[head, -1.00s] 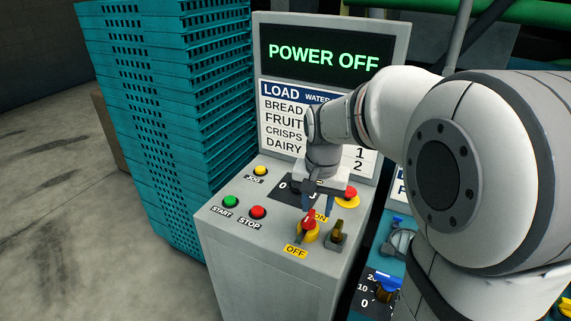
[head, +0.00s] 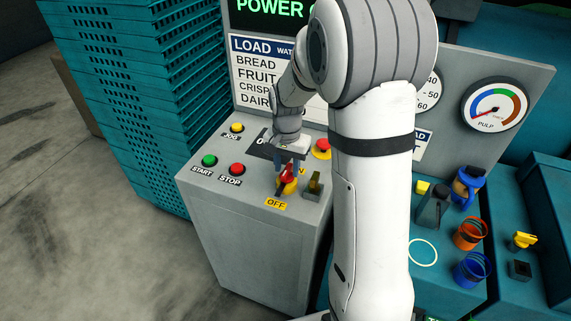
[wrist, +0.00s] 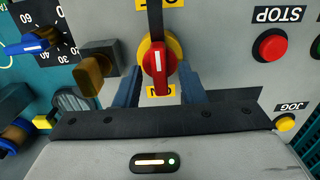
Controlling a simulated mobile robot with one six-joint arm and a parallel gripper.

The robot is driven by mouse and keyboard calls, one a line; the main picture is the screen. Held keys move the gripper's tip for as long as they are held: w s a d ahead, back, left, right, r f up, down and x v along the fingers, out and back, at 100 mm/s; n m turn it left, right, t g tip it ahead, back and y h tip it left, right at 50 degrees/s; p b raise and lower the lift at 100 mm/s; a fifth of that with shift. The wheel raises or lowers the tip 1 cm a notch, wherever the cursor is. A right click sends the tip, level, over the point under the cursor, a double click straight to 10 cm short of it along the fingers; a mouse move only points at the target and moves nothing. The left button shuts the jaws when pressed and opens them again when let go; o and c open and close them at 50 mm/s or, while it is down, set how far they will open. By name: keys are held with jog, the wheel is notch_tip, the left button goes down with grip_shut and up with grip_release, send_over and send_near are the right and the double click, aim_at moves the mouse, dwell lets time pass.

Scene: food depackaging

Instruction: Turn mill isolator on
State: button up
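The mill isolator is a red handle (head: 287,178) on a yellow base on the sloped grey panel, with a yellow OFF label (head: 274,203) in front of it. The ON label behind it is mostly hidden. In the wrist view the red handle (wrist: 157,62) stands upright in the picture, with a white mark on it. My gripper (head: 290,168) is over the isolator. In the wrist view its two blue fingers are apart, one on each side of the handle, with visible gaps, and nothing is gripped. The green POWER display (head: 268,8) is partly hidden by my arm.
A brown-black switch (head: 313,187) stands close right of the isolator. The red emergency button (head: 322,148), green start (head: 209,161), red stop (head: 237,169) and yellow jog (head: 237,128) buttons share the panel. Teal crates (head: 130,90) stand at left.

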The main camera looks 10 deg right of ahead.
jog(key=shift+f, duration=0.1)
jog(key=shift+c, duration=0.2)
grip_shut()
dwell(0.4)
